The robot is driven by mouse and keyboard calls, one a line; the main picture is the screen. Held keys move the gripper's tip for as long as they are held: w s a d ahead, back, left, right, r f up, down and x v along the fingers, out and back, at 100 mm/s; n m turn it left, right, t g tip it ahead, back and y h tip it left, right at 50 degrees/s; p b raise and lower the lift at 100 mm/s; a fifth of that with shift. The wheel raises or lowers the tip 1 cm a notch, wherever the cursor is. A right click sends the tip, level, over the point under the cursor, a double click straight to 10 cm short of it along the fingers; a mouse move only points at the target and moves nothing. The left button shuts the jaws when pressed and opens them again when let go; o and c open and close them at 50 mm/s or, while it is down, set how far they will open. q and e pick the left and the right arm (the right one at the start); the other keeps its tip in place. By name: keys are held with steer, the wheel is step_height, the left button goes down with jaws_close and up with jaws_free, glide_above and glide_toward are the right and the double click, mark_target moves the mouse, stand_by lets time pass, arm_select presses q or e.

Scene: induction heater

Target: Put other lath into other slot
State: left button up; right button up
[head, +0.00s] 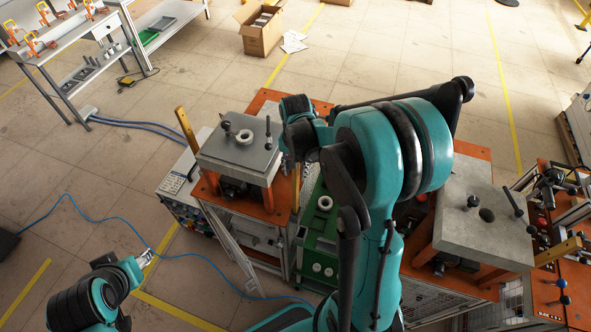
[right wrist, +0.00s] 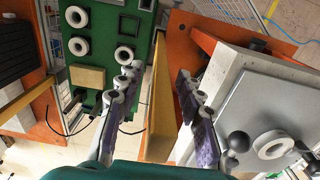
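A yellow-brown lath (right wrist: 158,110) stands between the grey block and the green panel in the right wrist view. It also shows in the head view (head: 295,188), at the right side of the left block. My right gripper (right wrist: 158,88) is open, its two fingers apart on either side of this lath, with a gap visible on each side. In the head view my right gripper (head: 297,160) is partly hidden by my arm. Another lath (head: 185,128) leans at the left block's left side, and one (head: 558,251) lies at the right block. My left gripper (head: 145,258) is far from the laths, its fingers too small to read. No slot is clearly visible.
The left grey block (head: 240,155) carries a white ring and black knobs. The right grey block (head: 480,225) has black knobs and a lever. The green panel (head: 318,240) with white rings sits between the orange stands. A blue cable (head: 95,232) lies on the floor at left.

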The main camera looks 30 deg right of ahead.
step_height(320, 180, up, 12)
stand_by(0.5)
stand_by(0.5)
